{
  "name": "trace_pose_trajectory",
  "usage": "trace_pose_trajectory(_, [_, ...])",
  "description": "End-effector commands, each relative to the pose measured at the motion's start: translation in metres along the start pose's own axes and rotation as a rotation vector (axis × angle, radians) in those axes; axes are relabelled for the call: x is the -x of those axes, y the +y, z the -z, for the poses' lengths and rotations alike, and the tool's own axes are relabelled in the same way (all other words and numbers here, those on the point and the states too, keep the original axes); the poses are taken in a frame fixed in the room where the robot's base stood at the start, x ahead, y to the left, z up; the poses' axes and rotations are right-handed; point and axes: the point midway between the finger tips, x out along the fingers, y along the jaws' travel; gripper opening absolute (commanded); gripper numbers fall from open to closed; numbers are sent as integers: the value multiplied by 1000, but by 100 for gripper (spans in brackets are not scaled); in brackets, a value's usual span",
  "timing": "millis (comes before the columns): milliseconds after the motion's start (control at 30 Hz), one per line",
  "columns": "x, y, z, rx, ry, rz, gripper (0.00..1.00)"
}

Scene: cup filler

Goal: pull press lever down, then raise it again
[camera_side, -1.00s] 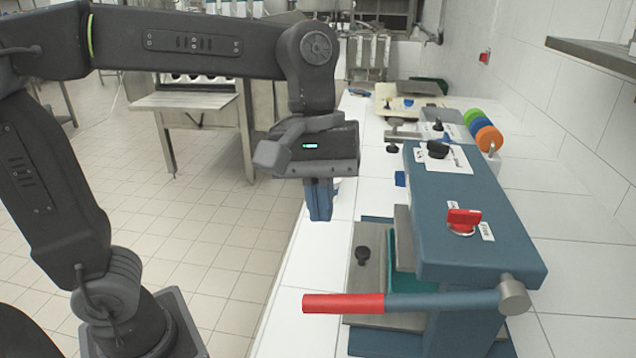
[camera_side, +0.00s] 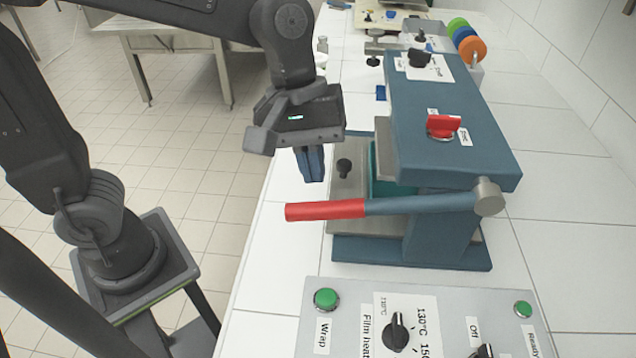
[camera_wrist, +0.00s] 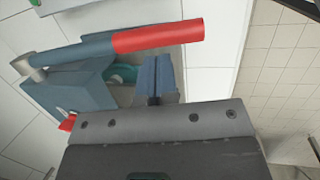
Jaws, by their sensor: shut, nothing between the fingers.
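The press lever (camera_side: 380,206) is a blue bar with a red grip, sticking out to the left from a round grey pivot at the front right of the blue press (camera_side: 460,110). It lies nearly level, its red end tipped slightly down. My gripper (camera_side: 311,178) points down, with its blue fingers shut and empty, just above and behind the red grip and apart from it. In the wrist view the lever's red grip (camera_wrist: 158,36) lies beyond the fingertips (camera_wrist: 156,58), with a small gap between.
A control panel (camera_side: 420,310) with green buttons and black knobs stands in front of the press. A black knob (camera_side: 344,166) rises from the press's side plate near my fingers. Coloured rolls (camera_side: 472,42) stand at the back. White counter left of the lever is clear.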

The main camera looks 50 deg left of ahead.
Motion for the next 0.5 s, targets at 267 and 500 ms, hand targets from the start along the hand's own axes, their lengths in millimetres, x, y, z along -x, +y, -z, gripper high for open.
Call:
trace_pose_trajectory(267, [-32, 0, 0, 1, -1, 1, 0])
trace_pose_trajectory(500, [-36, 0, 0, 1, 0, 0, 0])
